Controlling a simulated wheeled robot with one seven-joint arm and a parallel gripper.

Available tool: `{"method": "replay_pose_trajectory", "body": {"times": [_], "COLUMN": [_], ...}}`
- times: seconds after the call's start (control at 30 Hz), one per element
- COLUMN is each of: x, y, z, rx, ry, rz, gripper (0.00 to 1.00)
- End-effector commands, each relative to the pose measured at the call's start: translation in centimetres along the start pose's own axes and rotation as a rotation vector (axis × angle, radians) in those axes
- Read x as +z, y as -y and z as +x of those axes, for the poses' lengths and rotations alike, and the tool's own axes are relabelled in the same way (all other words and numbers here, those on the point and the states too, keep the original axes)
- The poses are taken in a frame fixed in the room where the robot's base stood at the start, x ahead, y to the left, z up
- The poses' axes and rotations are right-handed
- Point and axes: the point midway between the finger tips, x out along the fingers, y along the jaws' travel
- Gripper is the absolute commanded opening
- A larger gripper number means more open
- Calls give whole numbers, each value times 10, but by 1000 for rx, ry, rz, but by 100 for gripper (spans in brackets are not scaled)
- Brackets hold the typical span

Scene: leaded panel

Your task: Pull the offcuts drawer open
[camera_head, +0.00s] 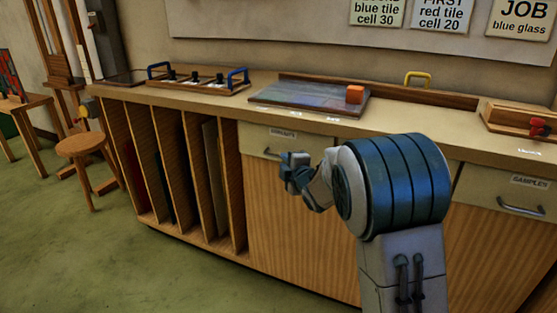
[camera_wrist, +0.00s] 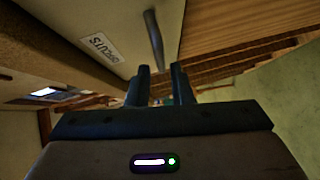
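The offcuts drawer (camera_head: 254,137) is in the cabinet below the bench top, left of my arm, and its front looks flush with the cabinet. It carries a white label (camera_head: 283,133) and a bar handle (camera_head: 270,153), partly hidden by my gripper (camera_head: 288,160). In the wrist view the drawer front (camera_wrist: 125,20) shows with its label (camera_wrist: 100,46) and dark handle (camera_wrist: 153,38). My gripper (camera_wrist: 160,70) has its two fingers apart there, with a gap between them. The handle's near end lies in line with that gap, close to the fingertips. Contact cannot be told.
The samples drawer (camera_head: 500,190) is at the right. Sheet racks (camera_head: 180,165) stand left of the drawer. A stool (camera_head: 82,146) stands farther left; the floor before the racks is clear.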

Motion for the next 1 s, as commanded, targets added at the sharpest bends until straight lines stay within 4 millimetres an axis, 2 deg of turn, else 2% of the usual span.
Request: {"method": "replay_pose_trajectory", "body": {"times": [0.1, 0.3, 0.5, 0.77, 0.83, 0.87, 1.0], "x": [0, 0, 0, 0, 0, 0, 0], "y": [2, 1, 0, 0, 0, 0, 0], "z": [21, 44, 53, 54, 54, 54, 54], "rx": [-1, 0, -1, -1, -1, -1, -1], "ry": [0, -1, 0, 0, 0, 0, 0], "rz": [0, 0, 1, 1, 1, 1, 1], "gripper": [20, 20, 20, 20, 3, 0, 0]}}
